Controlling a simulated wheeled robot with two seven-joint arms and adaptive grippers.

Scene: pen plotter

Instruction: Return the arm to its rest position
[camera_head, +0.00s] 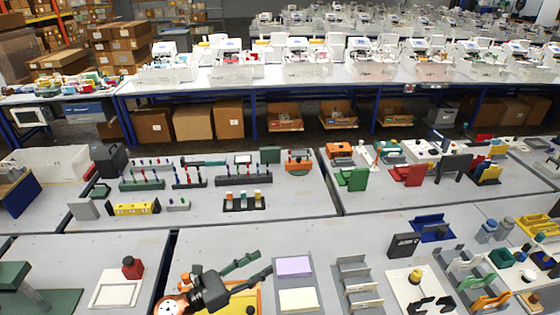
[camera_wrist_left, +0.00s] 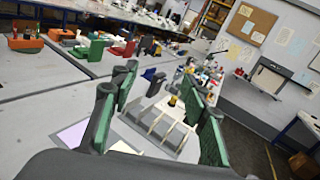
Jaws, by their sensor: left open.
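My left gripper (camera_head: 264,262) comes in low at the front of the near table in the head view, its fingers pointing right. It is open, with a clear gap between its green-padded fingers and nothing in it. It also shows open in the left wrist view (camera_wrist_left: 158,80). A purple pad (camera_head: 294,267) and a pale yellow pad (camera_head: 299,300) lie just right of the fingertips. The purple pad shows in part in the wrist view (camera_wrist_left: 72,135). A yellow-orange tray (camera_head: 247,302) shows partly beneath the gripper. My right gripper is not in view.
A grey slotted rack (camera_head: 354,283) stands right of the pads, then a white board (camera_head: 398,291) with a yellow-topped part. A white frame (camera_head: 115,291) and a red-topped block (camera_head: 132,268) lie to the left. Bare tabletop (camera_head: 260,233) lies behind the gripper.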

